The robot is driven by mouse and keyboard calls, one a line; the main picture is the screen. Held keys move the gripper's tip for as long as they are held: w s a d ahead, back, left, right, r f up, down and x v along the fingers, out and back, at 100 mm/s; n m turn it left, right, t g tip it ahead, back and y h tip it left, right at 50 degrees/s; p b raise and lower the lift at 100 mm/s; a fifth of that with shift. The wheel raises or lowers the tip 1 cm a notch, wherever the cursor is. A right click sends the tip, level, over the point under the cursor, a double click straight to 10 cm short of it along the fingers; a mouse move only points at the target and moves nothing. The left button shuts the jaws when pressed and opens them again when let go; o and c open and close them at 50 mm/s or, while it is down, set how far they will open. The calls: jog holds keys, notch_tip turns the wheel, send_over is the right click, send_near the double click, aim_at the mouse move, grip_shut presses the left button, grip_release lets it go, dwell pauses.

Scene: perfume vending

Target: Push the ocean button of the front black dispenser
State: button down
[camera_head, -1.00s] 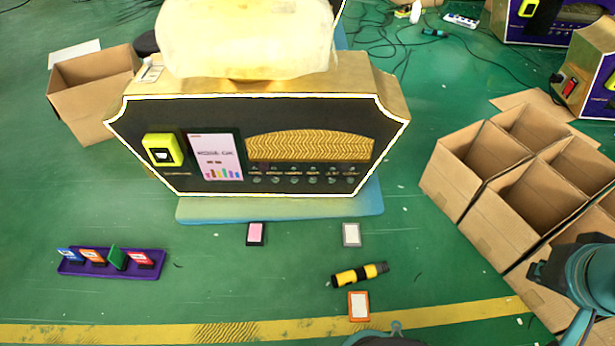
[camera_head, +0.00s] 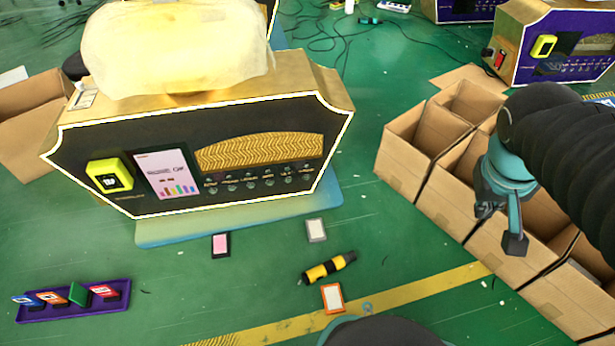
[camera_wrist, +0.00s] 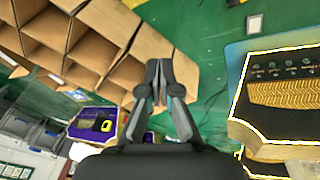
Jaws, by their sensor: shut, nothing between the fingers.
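The front black dispenser (camera_head: 135,145), edged in white, stands left of centre in the head view. Its front has a row of small round buttons (camera_head: 250,182) with labels too small to read, so I cannot tell which one is ocean. Part of this dispenser, with its gold grille (camera_wrist: 285,93), shows at the right of the wrist view. My gripper (camera_head: 500,228) is over the cardboard boxes, well to the right of the dispenser and apart from it. In the wrist view its fingers (camera_wrist: 159,68) meet at the tips, shut and empty.
Open cardboard boxes (camera_head: 413,135) stand in a block under my arm. A yellow-black tool (camera_head: 328,268), several small cards and a purple tray (camera_head: 75,311) lie on the floor. A purple dispenser (camera_head: 570,45) stands at the back right. Green floor lies between dispenser and boxes.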

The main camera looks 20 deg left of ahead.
jog(key=w+a+f+n+g+h+p, duration=0.1)
jog(key=w+a+f+n+h, duration=0.15)
jog(key=w, duration=0.45)
jog(key=w+a+f+n+g+h+p, duration=0.1)
jog(key=w+f+n+h, duration=0.2)
jog(key=w, duration=0.5)
jog(key=w+a+f+n+t+h+p, duration=0.3)
jog(key=w+a+f+n+t+h, duration=0.15)
jog(key=w+a+f, duration=0.6)
jog(key=a+f+n+t+p, duration=0.2)
jog(key=a+f+n+t, duration=0.55)
jog(key=a+f, duration=0.6)
jog(key=s+a+f+n+t+y, duration=0.2)
jog(key=f, duration=0.3)
jog(key=s+a+f+n+t+y, duration=0.2)
jog(key=a+f, duration=0.1)
jog(key=f, duration=0.2)
jog(key=s+a+f+n+t+y+p, duration=0.1)
jog(key=s+a+f+n+y, duration=0.1)
jog(key=f, duration=0.3)
jog(key=shift+s+a+t+y, duration=0.15)
jog(key=shift+a+t+y, duration=0.15)
jog(key=shift+t, duration=0.1)
